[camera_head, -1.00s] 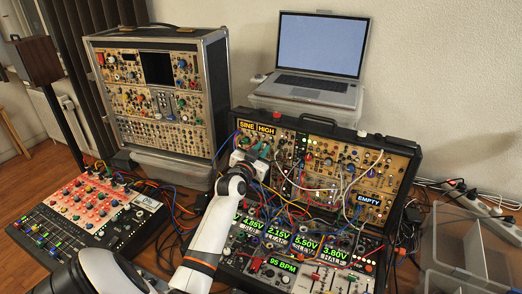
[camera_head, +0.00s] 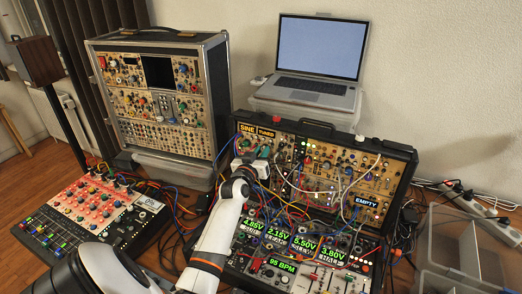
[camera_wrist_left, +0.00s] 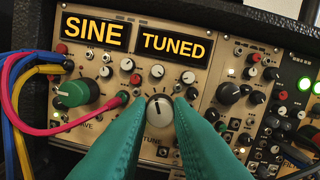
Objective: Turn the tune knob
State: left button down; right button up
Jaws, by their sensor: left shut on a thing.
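The tune knob (camera_wrist_left: 159,110) is a pale silver knob with a dark pointer line pointing about straight up, under a display (camera_wrist_left: 173,45) that reads TUNED. Next to it another display (camera_wrist_left: 96,33) reads SINE, above a green-capped knob (camera_wrist_left: 76,94). My left gripper (camera_wrist_left: 158,119) has its green fingers shut on the tune knob, one on each side. In the head view my left gripper (camera_head: 256,155) reaches the upper left of the synth case (camera_head: 322,130) and hides the knob. My right gripper is not in view.
More patch cables (camera_head: 300,185) cross the case. A laptop (camera_head: 317,60) stands behind, a mixer (camera_head: 85,215) at left, clear bins (camera_head: 470,250) at right.

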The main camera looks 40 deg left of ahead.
pick_arm(q)
jog(key=shift+n, duration=0.6)
jog(key=c, duration=1.3)
grip_release()
jog(key=b+v, duration=0.1)
jog(key=v, duration=1.1)
